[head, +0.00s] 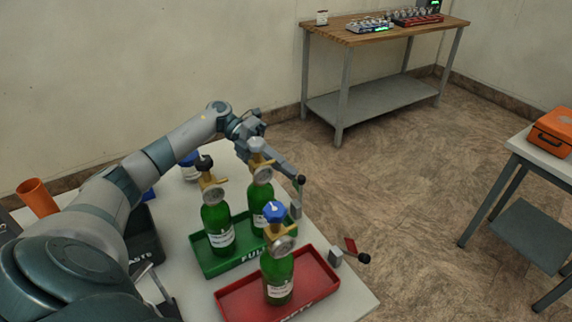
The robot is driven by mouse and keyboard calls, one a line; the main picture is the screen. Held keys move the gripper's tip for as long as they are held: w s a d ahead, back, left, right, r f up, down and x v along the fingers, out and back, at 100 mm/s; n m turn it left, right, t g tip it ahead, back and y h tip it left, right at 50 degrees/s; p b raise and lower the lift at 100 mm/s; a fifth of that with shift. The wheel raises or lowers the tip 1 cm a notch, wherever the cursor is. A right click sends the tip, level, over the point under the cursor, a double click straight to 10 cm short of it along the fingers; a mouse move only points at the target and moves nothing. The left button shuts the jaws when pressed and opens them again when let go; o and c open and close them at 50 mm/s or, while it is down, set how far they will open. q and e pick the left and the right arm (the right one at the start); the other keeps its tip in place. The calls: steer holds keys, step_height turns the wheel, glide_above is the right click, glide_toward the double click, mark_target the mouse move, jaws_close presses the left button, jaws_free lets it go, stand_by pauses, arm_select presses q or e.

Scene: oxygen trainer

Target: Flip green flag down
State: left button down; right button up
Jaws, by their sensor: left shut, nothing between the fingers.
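The green flag (299,188) stands roughly upright on a small grey bracket at the right edge of the white table, by the green tray. It shows only as a thin strip, with a dark ball at its top. My left gripper (294,175) reaches over the table from the left, past the bottles. It is shut and empty, its fingertips right beside the flag's ball; I cannot tell whether they touch. My right gripper is out of view.
Two green bottles (219,228) stand in the green tray (215,266). Another bottle (277,276), with a blue knob, stands in the red tray (324,270). A red flag (350,245) tilts out over the table's right edge. Open floor (420,190) lies beyond.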

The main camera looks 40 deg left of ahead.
arm_select(q)
steer(key=shift+d+r, duration=0.1)
steer(key=shift+d, duration=0.15)
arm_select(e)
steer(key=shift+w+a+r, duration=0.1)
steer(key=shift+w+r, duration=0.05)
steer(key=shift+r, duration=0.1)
